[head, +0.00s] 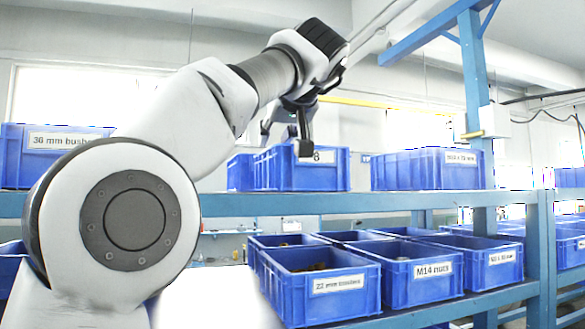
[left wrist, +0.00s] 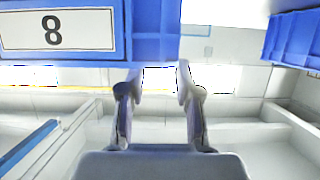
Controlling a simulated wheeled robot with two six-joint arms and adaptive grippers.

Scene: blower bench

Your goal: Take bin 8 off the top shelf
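Bin 8 (head: 330,178) is a blue bin on the top shelf (head: 400,202), with a white label marked 8. My left gripper (head: 285,140) is in front of its upper part and hides some of the label. In the left wrist view the bin (left wrist: 150,30) fills the upper left, and its label (left wrist: 55,30) faces me. The two fingers of the left gripper (left wrist: 158,78) are apart with nothing between them, near the right end of the bin. I cannot tell whether they touch it. My right gripper is in neither view.
A bin labelled 36 mm (head: 25,165) stands left on the top shelf, and another blue bin (head: 410,172) stands right of bin 8 with a gap between. The lower shelf carries several bins, including M14 nuts (head: 400,278). A blue post (head: 474,70) rises at the right.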

